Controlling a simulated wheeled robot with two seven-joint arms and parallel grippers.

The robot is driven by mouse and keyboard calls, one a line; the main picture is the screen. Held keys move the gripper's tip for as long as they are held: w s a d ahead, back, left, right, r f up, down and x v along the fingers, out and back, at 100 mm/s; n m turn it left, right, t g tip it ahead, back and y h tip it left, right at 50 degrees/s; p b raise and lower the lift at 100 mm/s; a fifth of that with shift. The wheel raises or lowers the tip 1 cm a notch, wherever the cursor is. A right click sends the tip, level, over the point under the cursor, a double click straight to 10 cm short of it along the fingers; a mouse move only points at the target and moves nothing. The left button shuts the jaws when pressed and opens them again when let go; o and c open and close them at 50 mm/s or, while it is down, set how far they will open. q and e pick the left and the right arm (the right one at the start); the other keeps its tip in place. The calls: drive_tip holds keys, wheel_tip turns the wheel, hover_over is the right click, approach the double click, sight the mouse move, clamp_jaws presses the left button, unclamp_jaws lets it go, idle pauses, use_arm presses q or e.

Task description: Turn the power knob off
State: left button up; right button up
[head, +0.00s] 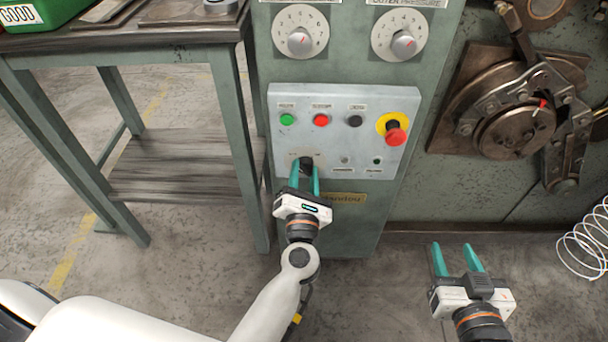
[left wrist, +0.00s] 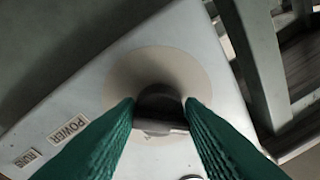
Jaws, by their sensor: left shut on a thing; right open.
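The power knob (left wrist: 160,108) is a dark knob on a pale round plate, with a POWER label (left wrist: 68,131) beside it in the left wrist view. In the head view the knob (head: 306,163) sits at the lower left of the grey control panel (head: 340,98), mostly hidden by my gripper. My left gripper (head: 304,177) is shut on the knob, with its teal fingers on either side, also in the left wrist view (left wrist: 159,118). My right gripper (head: 459,258) is open and empty, low in front of the machine.
The panel also has a green button (head: 287,119), a red button (head: 321,120), a black button (head: 354,121) and a red emergency stop (head: 396,134). Two dials (head: 300,38) are above. A workbench (head: 180,190) stands close on the left. A wire coil (head: 588,240) is at the right.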

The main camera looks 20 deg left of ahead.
use_arm(q)
drive_tip(key=shift+d+f, duration=0.1)
drive_tip(key=shift+f, duration=0.15)
drive_tip(key=o, duration=0.9)
drive_tip(key=shift+o, duration=0.2)
drive_tip(key=shift+r, duration=0.1)
drive_tip(key=v, duration=1.2)
